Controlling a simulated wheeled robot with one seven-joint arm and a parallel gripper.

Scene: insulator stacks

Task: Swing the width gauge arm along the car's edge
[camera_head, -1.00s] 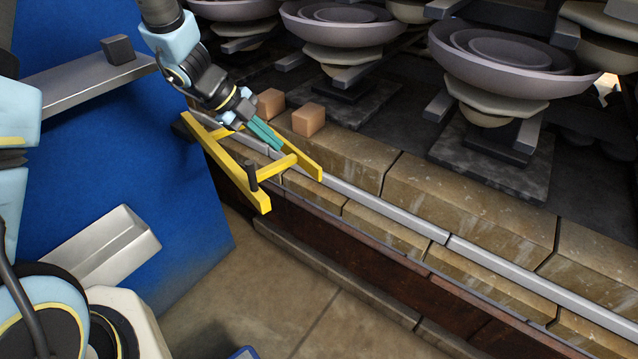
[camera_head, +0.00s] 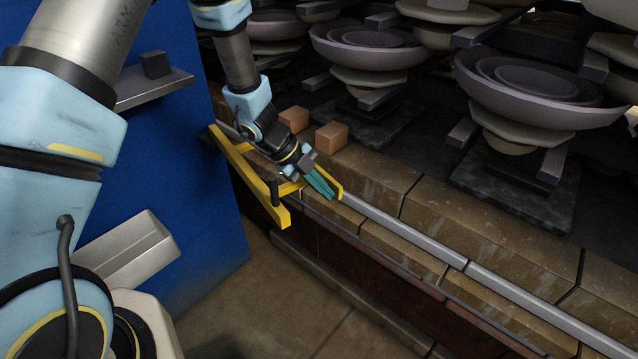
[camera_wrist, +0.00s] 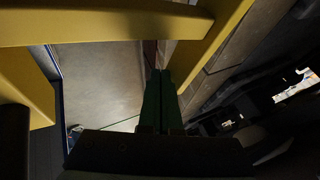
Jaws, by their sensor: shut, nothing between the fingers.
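The yellow width gauge arm (camera_head: 247,171) is a frame of bars at the car's edge, with a dark upright peg (camera_head: 274,190) on it. It lies across the grey rail (camera_head: 400,229) along the edge. My gripper (camera_head: 323,188), with green fingers, is shut and empty just over the yellow frame's right-hand bar. The arm hides part of the frame. In the wrist view the shut green fingers (camera_wrist: 161,98) show between yellow bars (camera_wrist: 215,45). I cannot tell whether they touch the yellow bar.
Two orange-brown blocks (camera_head: 331,137) sit on the stone ledge behind the frame. Stacks of grey insulator dishes (camera_head: 540,90) stand farther back. A blue panel (camera_head: 190,180) with a metal shelf and dark cube (camera_head: 155,64) is at left. The floor (camera_head: 290,290) in front is clear.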

